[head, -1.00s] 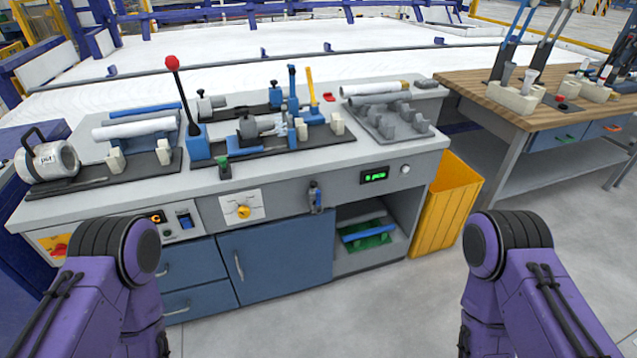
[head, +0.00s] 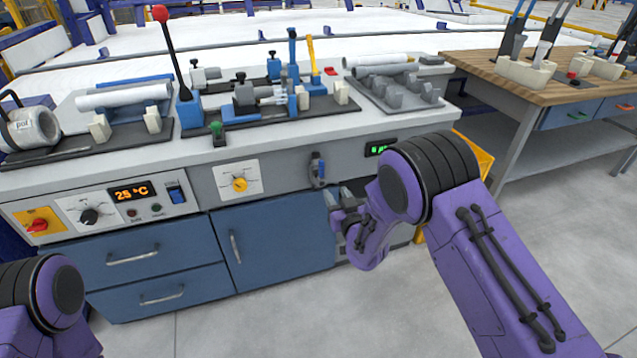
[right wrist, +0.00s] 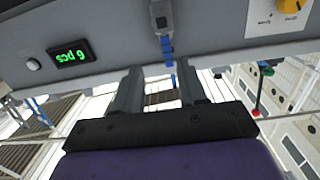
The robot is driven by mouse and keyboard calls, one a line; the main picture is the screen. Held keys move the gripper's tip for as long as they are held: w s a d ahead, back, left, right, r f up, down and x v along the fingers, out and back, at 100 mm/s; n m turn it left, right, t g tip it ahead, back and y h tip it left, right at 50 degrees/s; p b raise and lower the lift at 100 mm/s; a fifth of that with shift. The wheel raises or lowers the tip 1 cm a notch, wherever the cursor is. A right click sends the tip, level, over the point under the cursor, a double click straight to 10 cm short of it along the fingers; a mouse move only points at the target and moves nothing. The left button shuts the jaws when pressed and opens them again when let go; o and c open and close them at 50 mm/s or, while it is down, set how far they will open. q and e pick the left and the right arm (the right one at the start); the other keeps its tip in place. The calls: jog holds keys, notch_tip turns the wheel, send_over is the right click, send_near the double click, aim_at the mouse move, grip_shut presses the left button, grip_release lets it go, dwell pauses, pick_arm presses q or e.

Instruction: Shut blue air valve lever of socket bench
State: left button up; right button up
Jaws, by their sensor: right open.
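The blue air valve lever (head: 322,165) is on a small grey valve on the front panel of the socket bench (head: 205,172). It looks upright, roughly along the panel. My right gripper (head: 338,208) is just below and in front of the valve, apart from it, and is partly hidden by my arm. In the right wrist view, which is upside down, the blue lever (right wrist: 167,48) shows beyond the open, empty fingers of the right gripper (right wrist: 158,82), between their lines. My left gripper is out of view; only part of that arm shows at lower left.
A yellow knob (head: 239,184) is on a white plate left of the valve. A green counter display (head: 380,148) is to its right. A green knob (head: 216,130) and a red-topped lever (head: 160,14) stand above. A blue cabinet door (head: 275,250) is below.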

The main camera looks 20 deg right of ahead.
aim_at(322, 169)
jog(key=shift+t, duration=0.3)
jog(key=w, duration=0.4)
jog(key=w+r, duration=0.1)
jog(key=w, duration=0.3)
jog(key=w+a, duration=0.1)
jog(key=w, duration=0.2)
jog(key=shift+w+r, duration=0.35)
jog(key=shift+w, duration=0.05)
grip_shut()
